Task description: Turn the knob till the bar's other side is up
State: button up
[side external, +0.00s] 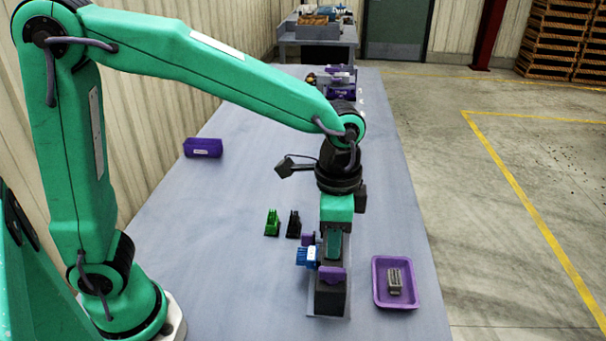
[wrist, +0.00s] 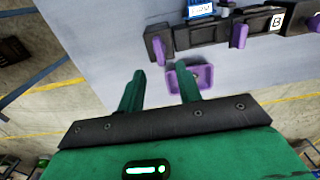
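A dark bar fixture (wrist: 208,37) runs across the top of the wrist view, with a white label marked "B" (wrist: 277,22) on its upward face. A purple knob (wrist: 240,36) sticks out from it; a second purple part (wrist: 314,23) is cut off at the right edge. In the side view the fixture (side external: 329,298) stands below my gripper, with a purple part (side external: 331,276) at its near end and another (side external: 307,239) farther back.
A blue labelled part (side external: 306,257) sits on the fixture's left side. A purple tray (side external: 377,296) with a grey block (side external: 395,281) stands to the right. Green (side external: 272,223) and black (side external: 294,224) small holders stand left. A purple box (side external: 203,147) lies farther back; the table between is clear.

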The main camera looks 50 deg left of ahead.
aim_at(332, 269)
jog(key=shift+d+f, duration=0.1)
jog(key=shift+f, duration=0.15)
jog(key=shift+f, duration=3.75)
grip_shut()
